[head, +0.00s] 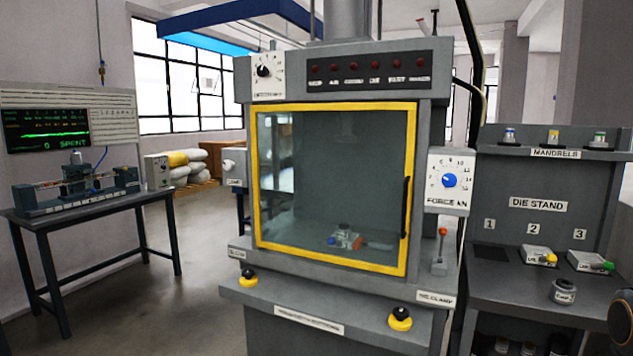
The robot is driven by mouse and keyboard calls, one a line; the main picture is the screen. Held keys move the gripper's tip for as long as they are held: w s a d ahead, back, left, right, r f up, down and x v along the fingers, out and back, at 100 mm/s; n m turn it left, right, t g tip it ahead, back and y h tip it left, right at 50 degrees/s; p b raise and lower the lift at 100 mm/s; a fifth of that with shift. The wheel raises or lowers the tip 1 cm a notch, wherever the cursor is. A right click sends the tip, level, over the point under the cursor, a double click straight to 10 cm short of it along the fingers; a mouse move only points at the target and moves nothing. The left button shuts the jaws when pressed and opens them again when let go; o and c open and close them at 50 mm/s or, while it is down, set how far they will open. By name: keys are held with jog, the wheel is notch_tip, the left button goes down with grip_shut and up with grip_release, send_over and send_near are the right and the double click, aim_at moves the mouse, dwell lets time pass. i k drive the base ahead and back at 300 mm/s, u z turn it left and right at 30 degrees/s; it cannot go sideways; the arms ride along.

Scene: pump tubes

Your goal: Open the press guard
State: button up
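The press guard (333,262) is a clear panel in a yellow frame on the front of the grey press (243,190). It is shut across the press opening. Its black upright handle (405,207) is on the right side of the frame. Behind the panel, a small fixture (345,238) with red and blue parts sits on the press bed. My gripper is not in view. A dark rounded part, cut off at the right edge, may belong to my arm.
The force dial (449,181) and a red-topped clamp lever (439,252) stand right of the guard. Two yellow-and-black buttons (400,319) are on the front ledge. The die stand (530,285) is at right, with a small jar (563,291). A bench (92,205) stands at left; floor between is clear.

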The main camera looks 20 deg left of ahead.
aim_at(411, 107)
jog(key=k, duration=0.6)
jog(key=u, duration=0.65)
jog(key=i, duration=0.95)
jog(key=z, duration=0.05)
